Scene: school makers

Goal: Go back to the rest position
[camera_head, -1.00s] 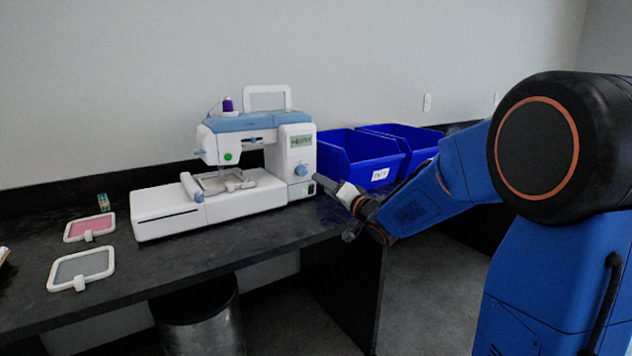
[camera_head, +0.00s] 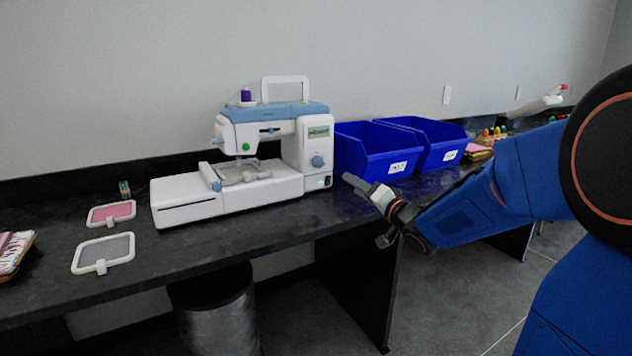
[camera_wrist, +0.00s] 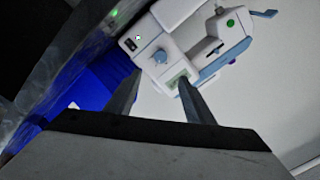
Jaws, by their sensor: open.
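My gripper (camera_head: 358,184) is at the front edge of the dark table (camera_head: 250,225), to the right of the white and blue sewing machine (camera_head: 240,192). It is in front of the blue bins and appears apart from the machine. In the wrist view my gripper (camera_wrist: 158,98) has its two fingers spread with nothing between them. The sewing machine (camera_wrist: 165,35) shows beyond the fingertips there, tilted in the picture. My arm reaches in from the right in the head view.
Two blue bins (camera_head: 372,165) stand right of the machine. Embroidery hoops, one pink (camera_head: 112,213) and one grey (camera_head: 103,252), lie at the left. A dark bin (camera_head: 215,305) stands under the table.

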